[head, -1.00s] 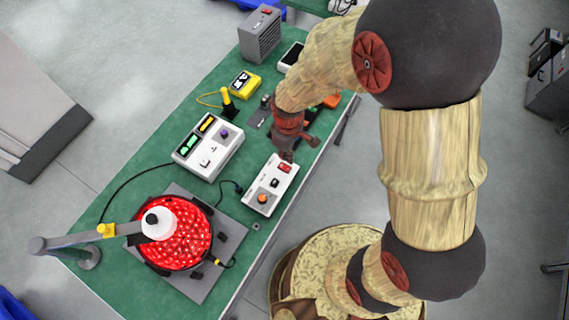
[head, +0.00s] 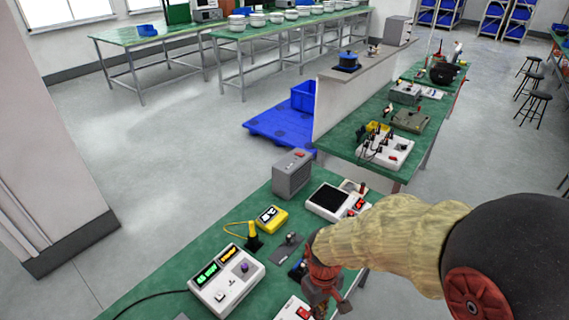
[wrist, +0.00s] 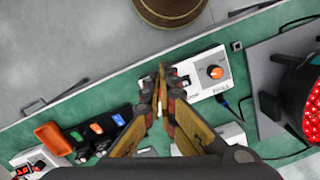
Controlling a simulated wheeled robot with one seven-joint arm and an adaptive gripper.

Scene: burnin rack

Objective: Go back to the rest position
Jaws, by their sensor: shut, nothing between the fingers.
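My gripper (wrist: 162,72) is shut and empty in the wrist view, its fingertips together above the near edge of the green bench (wrist: 85,108). A white switch box (wrist: 205,75) with an orange knob lies just right of the fingertips in that view; whether they touch it I cannot tell. In the head view my gripper (head: 320,308) shows at the lower middle over the bench, its tips close to the picture's bottom edge.
A white meter unit (head: 225,283), a yellow meter (head: 271,217), a grey box (head: 292,174) and a black-topped device (head: 328,201) stand on the bench. An orange-handled item (wrist: 52,137) lies left in the wrist view. Further benches and a blue pallet (head: 275,128) stand beyond.

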